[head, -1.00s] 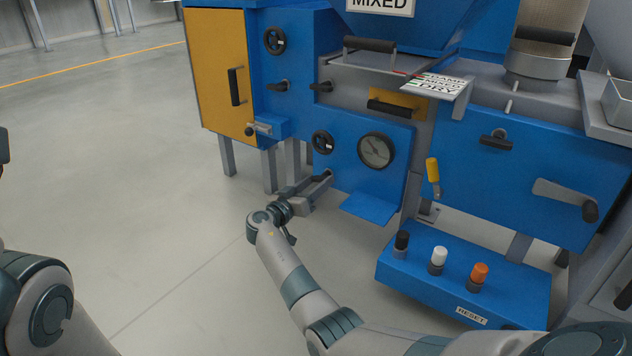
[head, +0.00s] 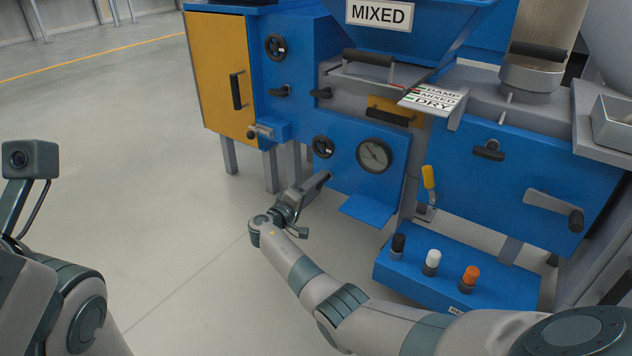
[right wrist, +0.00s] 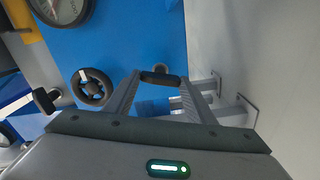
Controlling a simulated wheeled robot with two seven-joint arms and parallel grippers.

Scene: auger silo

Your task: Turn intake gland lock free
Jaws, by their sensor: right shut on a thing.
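In the head view my right gripper (head: 319,181) reaches the lower left edge of the blue panel, below a small black handwheel (head: 323,147). It is shut on a small black handle, apparently the intake gland lock, which the fingers mostly hide there. In the right wrist view this black handle (right wrist: 160,78) lies crosswise between the two fingertips, with a round dark knob or shaft behind it. No label on it can be read. My left arm shows at the lower left of the head view, but its gripper is out of the picture.
A pressure gauge (head: 374,156) sits right of the handwheel, with a blue ledge (head: 366,210) below. A blue button box (head: 455,278) and a yellow-handled lever (head: 428,178) stand further right. A yellow door (head: 217,75) is at the left. Open floor lies left.

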